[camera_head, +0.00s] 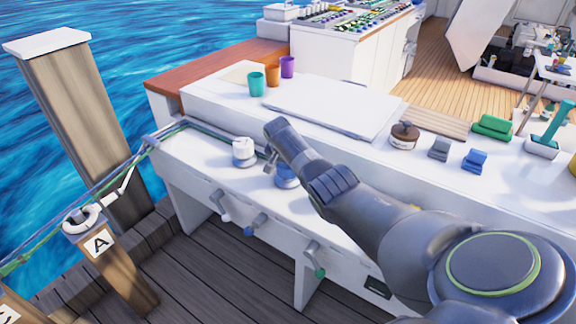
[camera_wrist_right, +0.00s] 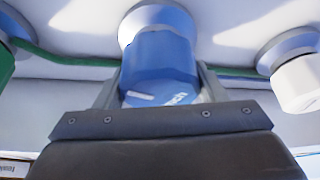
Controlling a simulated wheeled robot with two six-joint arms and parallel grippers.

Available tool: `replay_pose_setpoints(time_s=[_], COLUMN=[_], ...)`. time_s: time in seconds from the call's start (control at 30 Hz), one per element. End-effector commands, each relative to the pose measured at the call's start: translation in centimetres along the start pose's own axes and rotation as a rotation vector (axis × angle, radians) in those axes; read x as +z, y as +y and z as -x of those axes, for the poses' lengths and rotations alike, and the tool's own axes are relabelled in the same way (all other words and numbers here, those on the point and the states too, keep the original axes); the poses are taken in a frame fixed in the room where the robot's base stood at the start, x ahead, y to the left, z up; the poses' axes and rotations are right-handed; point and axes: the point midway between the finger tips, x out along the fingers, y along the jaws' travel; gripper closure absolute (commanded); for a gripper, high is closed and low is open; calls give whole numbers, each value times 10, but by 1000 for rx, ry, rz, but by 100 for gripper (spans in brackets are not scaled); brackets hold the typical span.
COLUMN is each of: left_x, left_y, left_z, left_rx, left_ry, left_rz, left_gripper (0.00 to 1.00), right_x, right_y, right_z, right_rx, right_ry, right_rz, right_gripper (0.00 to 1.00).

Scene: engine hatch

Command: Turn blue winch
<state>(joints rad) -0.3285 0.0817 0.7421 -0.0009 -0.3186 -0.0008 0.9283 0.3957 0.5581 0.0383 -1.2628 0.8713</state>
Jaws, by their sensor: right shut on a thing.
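The blue winch (camera_head: 287,178) stands on the white ledge of the boat, partly hidden behind my right arm in the head view. In the right wrist view the blue winch (camera_wrist_right: 160,60) is a faceted blue drum on a round grey base, with a white mark on its end. My right gripper (camera_head: 271,160) is at the winch. In the right wrist view the fingers of my right gripper (camera_wrist_right: 160,88) lie on both sides of the blue drum, shut on it. My left gripper is not in view.
A white winch (camera_head: 243,152) stands left of the blue one. A green winch (camera_wrist_right: 5,60) shows at the left edge of the wrist view. Handles, including a blue one (camera_head: 256,225), stick out below. Cups (camera_head: 272,75) and a brown round object (camera_head: 404,135) stand on the deck above.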

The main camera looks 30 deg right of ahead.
Motion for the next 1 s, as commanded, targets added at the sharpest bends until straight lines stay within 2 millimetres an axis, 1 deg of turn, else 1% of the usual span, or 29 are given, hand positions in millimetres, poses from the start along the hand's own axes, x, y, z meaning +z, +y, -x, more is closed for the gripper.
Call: replay_pose_setpoints(time_s=[0.27,0.3,0.43,0.77,0.87,1.0], left_x=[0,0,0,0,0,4], left_y=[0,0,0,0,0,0], left_z=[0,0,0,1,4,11], left_rx=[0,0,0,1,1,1], left_ry=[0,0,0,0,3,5], left_rz=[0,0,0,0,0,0], left_gripper=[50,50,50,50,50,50], right_x=[-1,-1,-1,-1,-1,-2], right_y=[0,0,0,0,-1,0], right_z=[0,0,0,2,8,23], right_rx=[-1,-1,-1,-1,-3,-2], right_ry=[2,2,1,1,2,2], right_rz=[-1,-1,-1,0,0,0], right_gripper=[59,31,14,14,14,14])
